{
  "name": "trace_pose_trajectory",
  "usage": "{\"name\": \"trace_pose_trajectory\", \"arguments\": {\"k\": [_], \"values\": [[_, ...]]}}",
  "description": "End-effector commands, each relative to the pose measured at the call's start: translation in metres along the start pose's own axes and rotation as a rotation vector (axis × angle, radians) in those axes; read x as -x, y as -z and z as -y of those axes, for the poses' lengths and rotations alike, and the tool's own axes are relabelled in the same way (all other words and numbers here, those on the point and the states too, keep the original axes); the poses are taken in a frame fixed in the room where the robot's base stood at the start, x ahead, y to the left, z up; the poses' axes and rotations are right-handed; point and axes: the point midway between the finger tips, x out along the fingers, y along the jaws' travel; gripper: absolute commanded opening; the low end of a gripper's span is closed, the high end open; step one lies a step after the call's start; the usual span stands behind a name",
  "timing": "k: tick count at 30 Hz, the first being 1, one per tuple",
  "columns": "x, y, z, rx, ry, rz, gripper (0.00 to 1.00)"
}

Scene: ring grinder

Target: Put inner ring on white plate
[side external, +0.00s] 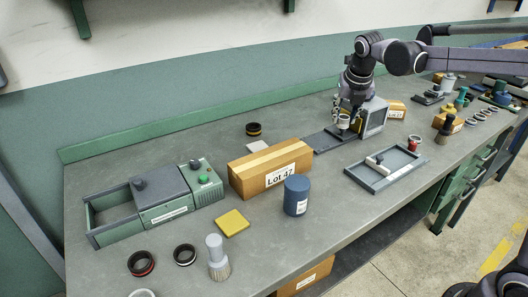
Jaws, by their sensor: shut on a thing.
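My gripper (344,121) points down over the dark base plate of a grey machine at the back centre-right. It is shut on a small, pale metallic thing that looks like a ring; the fingers partly hide it, and I cannot tell whether it touches the base plate. I cannot be sure which ring is the inner ring.
The cardboard box marked Lot 47 (270,170) and a blue cylinder (296,195) stand mid-bench. A grey tray (387,168) lies at right of centre. A green-grey machine (165,201), a yellow pad (232,223), a brush (217,259) and dark rings (141,263) are at left.

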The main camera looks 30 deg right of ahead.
Motion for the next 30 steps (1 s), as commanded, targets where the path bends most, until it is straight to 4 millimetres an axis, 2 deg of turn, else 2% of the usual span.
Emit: {"name": "trace_pose_trajectory", "arguments": {"k": [1, 6, 15, 23, 30], "values": [[-0.004, -0.011, -0.014, 0.02, -0.009, 0.0, 0.0], [-0.018, -0.042, -0.053, 0.078, -0.033, 0.0, 0.0], [-0.043, -0.074, -0.11, 0.162, -0.068, 0.001, 0.0], [-0.054, -0.08, -0.132, 0.19, -0.08, 0.001, 0.0], [-0.075, -0.066, -0.172, 0.193, -0.081, 0.002, 0.0]]}}
